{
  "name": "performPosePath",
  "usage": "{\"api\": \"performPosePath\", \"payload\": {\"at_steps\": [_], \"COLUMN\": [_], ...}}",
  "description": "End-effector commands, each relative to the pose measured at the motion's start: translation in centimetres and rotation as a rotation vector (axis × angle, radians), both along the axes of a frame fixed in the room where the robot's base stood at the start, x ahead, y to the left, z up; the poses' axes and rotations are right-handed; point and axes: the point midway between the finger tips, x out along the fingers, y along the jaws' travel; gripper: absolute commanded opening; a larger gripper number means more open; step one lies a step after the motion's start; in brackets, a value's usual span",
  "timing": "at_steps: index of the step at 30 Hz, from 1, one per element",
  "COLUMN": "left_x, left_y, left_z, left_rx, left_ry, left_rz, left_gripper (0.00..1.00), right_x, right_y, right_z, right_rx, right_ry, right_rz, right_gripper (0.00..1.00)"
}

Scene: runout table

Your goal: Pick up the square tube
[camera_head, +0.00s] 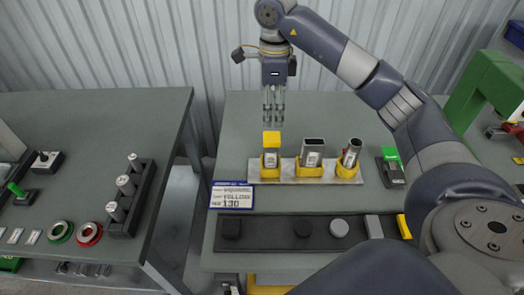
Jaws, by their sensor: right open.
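A wider rectangular tube (312,152) stands in the middle holder, and a round tube (350,153) leans slightly in the right holder. My right gripper (273,119) points down with its fingers just above and behind the yellow cap in the picture. It is open and holds nothing; whether it touches the cap cannot be told. My left gripper is out of view.
The metal rack (343,180) sits on the grey-green table (236,125). In front lie a label card (232,196) and a dark strip (265,234) with several end plugs. A green-and-black device (391,168) stands right of the rack. A second table (95,115) is at left, across a gap.

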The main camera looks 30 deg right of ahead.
Motion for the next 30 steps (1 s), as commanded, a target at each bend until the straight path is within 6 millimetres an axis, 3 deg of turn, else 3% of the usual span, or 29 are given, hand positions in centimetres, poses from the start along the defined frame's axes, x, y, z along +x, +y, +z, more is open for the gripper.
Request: {"api": "performPosePath", "payload": {"at_steps": [1,12,16,20,25,30], "left_x": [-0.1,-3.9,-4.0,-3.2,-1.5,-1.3], "left_y": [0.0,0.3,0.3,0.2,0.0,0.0], "left_z": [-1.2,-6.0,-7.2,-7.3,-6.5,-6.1], "left_rx": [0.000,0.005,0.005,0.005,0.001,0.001], "left_ry": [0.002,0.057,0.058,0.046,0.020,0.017], "left_rz": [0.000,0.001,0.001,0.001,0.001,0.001], "left_gripper": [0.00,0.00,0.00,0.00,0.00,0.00], "right_x": [0.0,0.0,0.0,-0.1,-0.2,-0.2], "right_y": [0.0,0.0,0.0,0.1,0.0,0.0], "right_z": [-1.2,-5.7,-7.0,-7.7,-10.1,-12.2], "right_rx": [0.000,0.001,0.002,0.002,0.001,0.002], "right_ry": [0.000,-0.001,-0.001,0.001,0.005,0.003], "right_rz": [0.000,0.001,0.001,0.001,0.000,0.000], "right_gripper": [0.57,0.57,0.57,0.57,0.57,0.57]}}
